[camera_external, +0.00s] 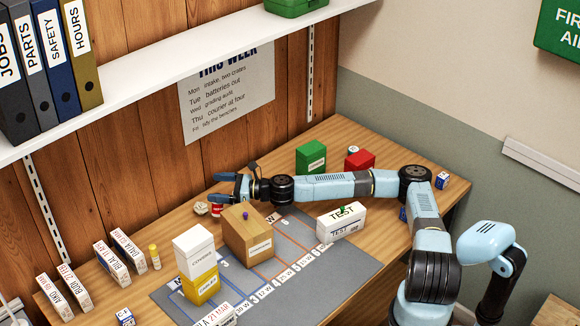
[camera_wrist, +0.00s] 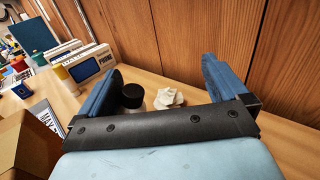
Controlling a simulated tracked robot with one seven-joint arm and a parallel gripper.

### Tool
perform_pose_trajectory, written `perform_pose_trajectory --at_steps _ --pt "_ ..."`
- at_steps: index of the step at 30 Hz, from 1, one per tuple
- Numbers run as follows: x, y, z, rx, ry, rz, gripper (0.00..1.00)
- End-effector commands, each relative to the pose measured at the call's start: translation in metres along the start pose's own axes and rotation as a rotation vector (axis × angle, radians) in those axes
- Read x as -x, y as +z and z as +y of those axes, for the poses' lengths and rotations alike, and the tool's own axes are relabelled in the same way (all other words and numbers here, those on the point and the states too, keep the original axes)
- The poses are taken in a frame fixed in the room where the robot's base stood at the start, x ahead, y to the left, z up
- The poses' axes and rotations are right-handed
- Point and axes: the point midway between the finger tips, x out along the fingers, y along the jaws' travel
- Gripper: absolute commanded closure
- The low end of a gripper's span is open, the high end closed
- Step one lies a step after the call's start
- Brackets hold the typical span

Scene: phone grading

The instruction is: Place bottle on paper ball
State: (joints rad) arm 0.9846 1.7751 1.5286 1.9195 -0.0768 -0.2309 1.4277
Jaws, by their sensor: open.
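My gripper (camera_external: 226,187) is open and reaches left over the table near the wooden wall. Its two blue fingers also show in the wrist view (camera_wrist: 162,68), with nothing held between them. A crumpled white paper ball (camera_wrist: 169,98) lies on the table, seen between the fingers; it also shows in the external view (camera_external: 201,208). A dark-capped bottle (camera_wrist: 132,94) stands close left of the paper ball, beside the left finger in the wrist view. Its lower part is hidden by my gripper. A small red and white object (camera_external: 216,209) below my gripper in the external view may be this bottle.
A brown box (camera_external: 248,238) stands just in front of my gripper. White and yellow boxes (camera_external: 194,258) are stacked left of it on the grey mat (camera_external: 318,270). Several labelled phone boxes and a small yellow bottle (camera_external: 154,257) stand at left. A wooden wall closes the back.

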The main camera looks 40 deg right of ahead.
Motion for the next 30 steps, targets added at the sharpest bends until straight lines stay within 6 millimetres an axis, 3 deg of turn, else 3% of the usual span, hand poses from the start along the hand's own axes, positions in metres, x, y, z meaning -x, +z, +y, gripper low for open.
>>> perform_pose_trajectory --at_steps 5,13,21,30 --pt "0.01 0.0 0.0 -0.001 -0.001 0.0 0.0" --pt "0.053 -0.002 -0.001 -0.002 -0.002 0.0 0.0" --pt "0.05 0.048 0.0 0.002 0.001 0.001 0.0" --pt "0.05 0.068 -0.001 0.0 0.0 0.001 0.0"
